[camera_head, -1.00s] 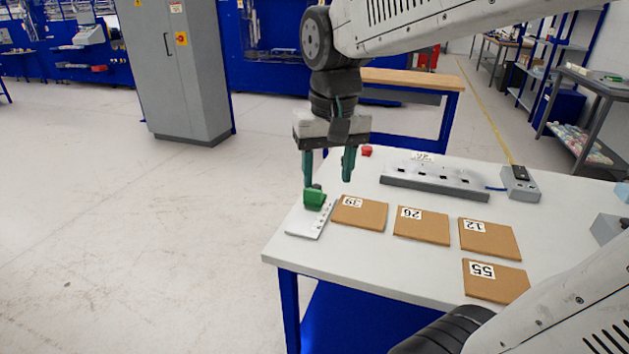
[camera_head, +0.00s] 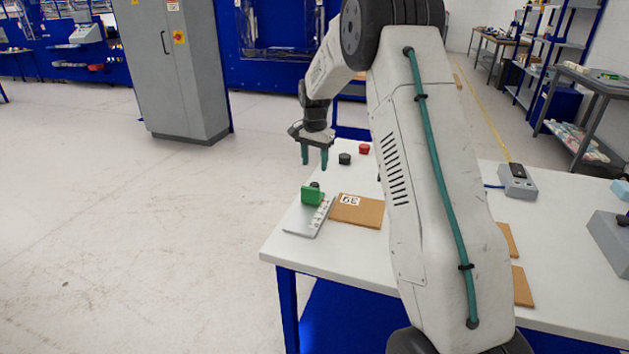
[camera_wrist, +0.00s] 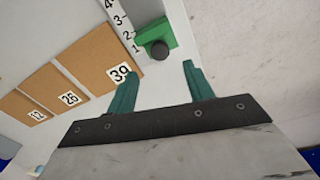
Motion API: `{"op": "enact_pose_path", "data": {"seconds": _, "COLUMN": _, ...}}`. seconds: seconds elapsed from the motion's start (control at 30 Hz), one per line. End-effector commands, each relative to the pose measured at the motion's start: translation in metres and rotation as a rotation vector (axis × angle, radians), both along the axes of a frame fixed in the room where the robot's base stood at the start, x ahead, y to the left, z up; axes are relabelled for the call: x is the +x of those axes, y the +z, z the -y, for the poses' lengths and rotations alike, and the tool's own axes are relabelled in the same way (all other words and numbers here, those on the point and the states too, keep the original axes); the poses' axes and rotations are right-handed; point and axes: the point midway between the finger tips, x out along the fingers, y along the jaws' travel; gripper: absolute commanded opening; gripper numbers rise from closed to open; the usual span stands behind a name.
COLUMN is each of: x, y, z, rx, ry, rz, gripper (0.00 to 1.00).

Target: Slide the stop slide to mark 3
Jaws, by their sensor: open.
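The green stop slide (camera_head: 311,196) sits on a pale metal plate (camera_head: 299,220) at the table's left corner. In the wrist view the green slide (camera_wrist: 146,37) carries a dark round knob (camera_wrist: 159,51). Its left end lies beside marks 1 and 2 of the number scale (camera_wrist: 119,22); mark 3 is farther up. My gripper (camera_head: 314,158) is open and empty, behind the slide in the head view. In the wrist view the knob is just beyond the gap between my fingertips (camera_wrist: 158,76), apart from them.
A brown foam pad marked 39 (camera_head: 356,211) lies right of the plate. Pads 26 (camera_wrist: 68,97) and 12 (camera_wrist: 35,114) follow. A black button (camera_head: 345,158) and a red button (camera_head: 364,149) stand behind. My arm hides much of the table; a grey box (camera_head: 516,183) is at right.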

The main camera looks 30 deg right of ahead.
Motion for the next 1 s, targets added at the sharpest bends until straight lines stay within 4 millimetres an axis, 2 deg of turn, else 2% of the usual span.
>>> {"op": "enact_pose_path", "data": {"seconds": 0.4, "x": -0.001, "y": -0.062, "z": 0.0, "rx": 0.001, "ry": 0.0, "rz": -0.003, "gripper": 0.52}}
{"op": "enact_pose_path", "data": {"seconds": 0.6, "x": 0.0, "y": -0.073, "z": 0.0, "rx": 0.0, "ry": 0.001, "rz": -0.001, "gripper": 0.52}}
{"op": "enact_pose_path", "data": {"seconds": 0.83, "x": 0.0, "y": -0.073, "z": 0.0, "rx": 0.0, "ry": 0.001, "rz": 0.0, "gripper": 0.52}}
{"op": "enact_pose_path", "data": {"seconds": 1.0, "x": 0.0, "y": -0.073, "z": 0.0, "rx": 0.0, "ry": 0.001, "rz": 0.0, "gripper": 0.05}}
